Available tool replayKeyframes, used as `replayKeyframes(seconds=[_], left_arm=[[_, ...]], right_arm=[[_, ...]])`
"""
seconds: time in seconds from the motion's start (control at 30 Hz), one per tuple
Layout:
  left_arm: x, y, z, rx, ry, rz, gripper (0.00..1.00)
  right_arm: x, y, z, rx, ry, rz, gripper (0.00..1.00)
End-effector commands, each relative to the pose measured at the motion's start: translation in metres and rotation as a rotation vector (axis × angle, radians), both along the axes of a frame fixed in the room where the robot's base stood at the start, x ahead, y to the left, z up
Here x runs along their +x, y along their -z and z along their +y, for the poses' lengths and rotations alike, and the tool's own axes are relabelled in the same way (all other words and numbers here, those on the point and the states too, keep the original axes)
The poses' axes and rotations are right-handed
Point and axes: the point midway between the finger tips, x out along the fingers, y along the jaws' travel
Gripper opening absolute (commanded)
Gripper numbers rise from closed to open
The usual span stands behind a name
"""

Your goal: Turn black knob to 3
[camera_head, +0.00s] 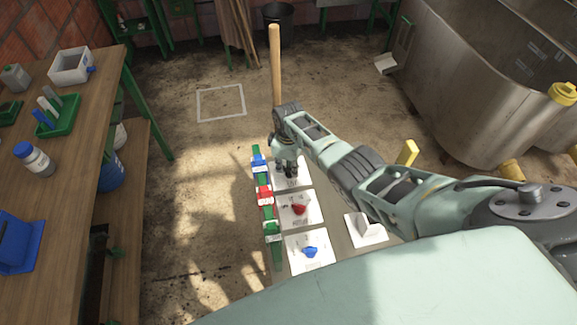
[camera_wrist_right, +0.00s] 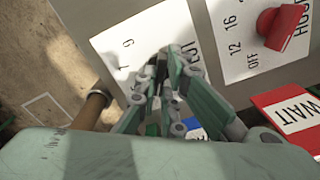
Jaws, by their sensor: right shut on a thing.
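My right gripper (camera_head: 287,170) is at the farthest of three white dial plates (camera_head: 306,178) on the grey control panel. In the right wrist view, its fingers (camera_wrist_right: 165,70) are closed together over the middle of that plate (camera_wrist_right: 110,48). The black knob is mostly hidden by the fingers, and they are shut on it. The figures 1 and 9 show on the plate's left side; the rest of the scale and the knob's pointer are covered. My left gripper is not in view.
A red knob (camera_head: 299,209) and a blue knob (camera_head: 310,252) sit on the nearer plates. Blue, red and green tags line the panel's left edge. A wooden pole (camera_head: 275,65) stands just beyond. A wooden table (camera_head: 75,150) is left; a metal tank (camera_head: 480,90) is right.

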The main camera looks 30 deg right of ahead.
Motion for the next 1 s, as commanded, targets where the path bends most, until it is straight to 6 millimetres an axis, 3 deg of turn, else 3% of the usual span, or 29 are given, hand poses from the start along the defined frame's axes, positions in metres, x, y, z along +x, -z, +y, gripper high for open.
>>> replayKeyframes(seconds=[0.5,0.53,0.73,1.0], left_arm=[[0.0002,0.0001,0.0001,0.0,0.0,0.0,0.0],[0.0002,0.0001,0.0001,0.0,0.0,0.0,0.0],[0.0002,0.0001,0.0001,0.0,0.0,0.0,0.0],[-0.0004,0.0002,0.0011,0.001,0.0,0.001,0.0]], right_arm=[[0.0004,-0.0002,0.0001,0.0,-0.021,-0.001,0.0],[0.0003,-0.0002,0.0001,0.0,-0.021,-0.001,0.09],[0.0002,-0.0002,0.0002,-0.001,-0.02,-0.001,0.27],[0.0001,-0.0002,0.0002,0.0,-0.019,0.0,0.27]])
